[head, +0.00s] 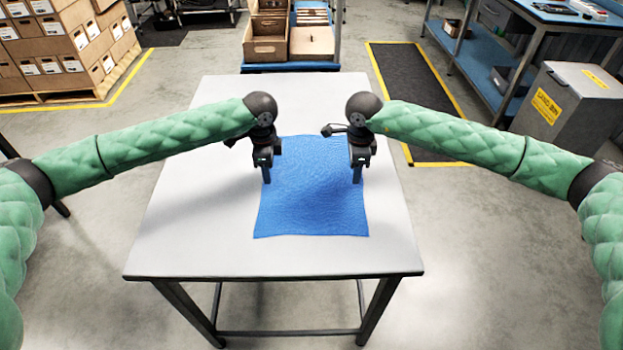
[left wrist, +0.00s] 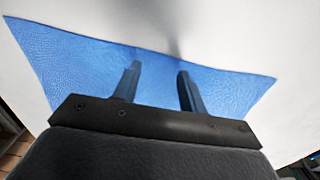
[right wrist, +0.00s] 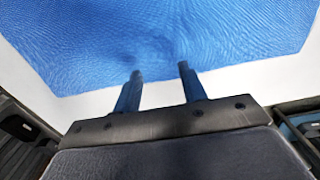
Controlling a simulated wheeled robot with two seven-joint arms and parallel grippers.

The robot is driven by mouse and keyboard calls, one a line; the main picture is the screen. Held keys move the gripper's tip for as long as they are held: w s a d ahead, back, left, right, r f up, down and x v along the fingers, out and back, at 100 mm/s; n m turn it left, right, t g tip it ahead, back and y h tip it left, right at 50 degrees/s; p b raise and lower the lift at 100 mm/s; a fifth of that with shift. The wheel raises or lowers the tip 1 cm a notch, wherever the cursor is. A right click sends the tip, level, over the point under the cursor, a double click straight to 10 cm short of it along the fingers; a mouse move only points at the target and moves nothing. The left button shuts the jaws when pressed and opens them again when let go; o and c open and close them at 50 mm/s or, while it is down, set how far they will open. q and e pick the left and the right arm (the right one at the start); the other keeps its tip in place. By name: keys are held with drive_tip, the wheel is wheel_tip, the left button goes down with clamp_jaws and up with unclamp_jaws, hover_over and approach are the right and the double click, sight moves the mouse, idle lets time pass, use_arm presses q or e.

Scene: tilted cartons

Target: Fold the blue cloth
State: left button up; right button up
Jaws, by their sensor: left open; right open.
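The blue cloth (head: 311,205) lies spread flat on the white table, roughly square, with no fold showing. It also shows in the left wrist view (left wrist: 70,65) and the right wrist view (right wrist: 90,50). My left gripper (head: 266,181) is open and empty over the cloth's left edge; its two fingers (left wrist: 157,75) stand apart in the left wrist view. My right gripper (head: 356,181) is open and empty at the cloth's right edge; its fingers (right wrist: 160,72) stand apart in the right wrist view. I cannot tell whether the fingertips touch the cloth. The grippers hide parts of its side edges.
The white table (head: 190,235) is otherwise bare, with free room around the cloth. Cardboard boxes (head: 60,45) are stacked at the back left, and a cart with brown bins (head: 265,45) stands behind the table. A blue workbench (head: 560,12) and a grey bin (head: 570,105) stand at the right.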

use_arm(q)
drive_tip(key=shift+f, duration=0.6)
use_arm(e)
drive_tip(key=shift+f, duration=0.55)
use_arm(q)
drive_tip(key=shift+f, duration=0.15)
use_arm(e)
drive_tip(key=shift+f, duration=0.15)
use_arm(q)
clamp_jaws()
use_arm(e)
clamp_jaws()
use_arm(q)
drive_tip(key=shift+r, duration=0.2)
use_arm(e)
drive_tip(key=shift+r, duration=0.2)
